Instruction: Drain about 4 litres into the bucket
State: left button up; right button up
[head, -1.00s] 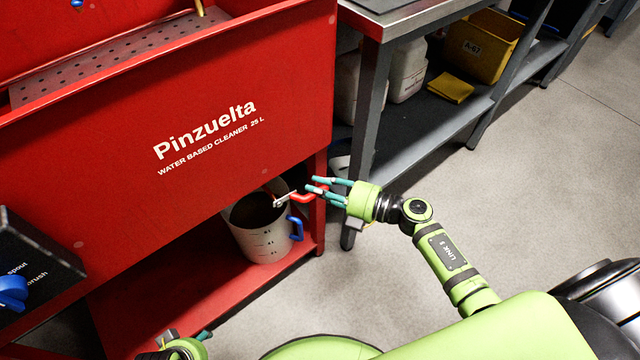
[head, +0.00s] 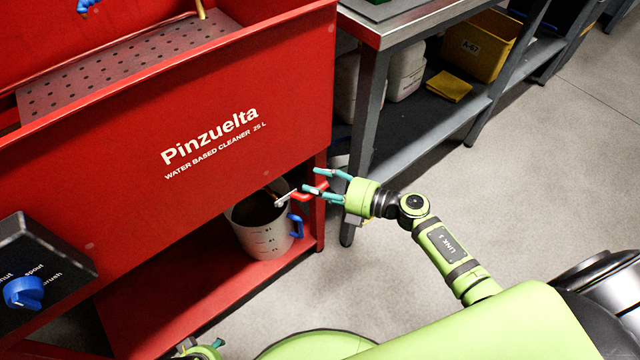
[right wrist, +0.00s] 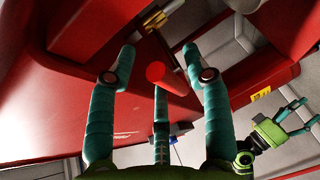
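The white bucket (head: 263,238) with graduation marks and a blue handle stands on the red lower shelf under the washer tank. Dark liquid shows inside it, with a thin brownish streak under the drain valve (head: 283,200); I cannot read the level. The valve's red lever (head: 308,193) points right. My right gripper (head: 324,182) is open, its teal fingers spread around the lever's end without visibly gripping. In the right wrist view the red lever end (right wrist: 165,76) sits between the open fingers. My left gripper is partly cut off in the head view; it shows open in the right wrist view (right wrist: 301,115).
The red Pinzuelta washer (head: 150,120) fills the left. A selector box with a blue knob (head: 24,292) is at lower left. A grey bench (head: 400,22) stands right of the washer, with white jugs (head: 405,72) and a yellow bin (head: 478,45) below. The floor at right is clear.

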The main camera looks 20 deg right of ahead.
jog(key=shift+s+d, duration=0.1)
jog(key=shift+d, duration=0.05)
jog(key=v, duration=1.1)
jog(key=shift+s+d, duration=0.25)
jog(key=shift+s, duration=0.05)
jog(key=shift+r, duration=0.1)
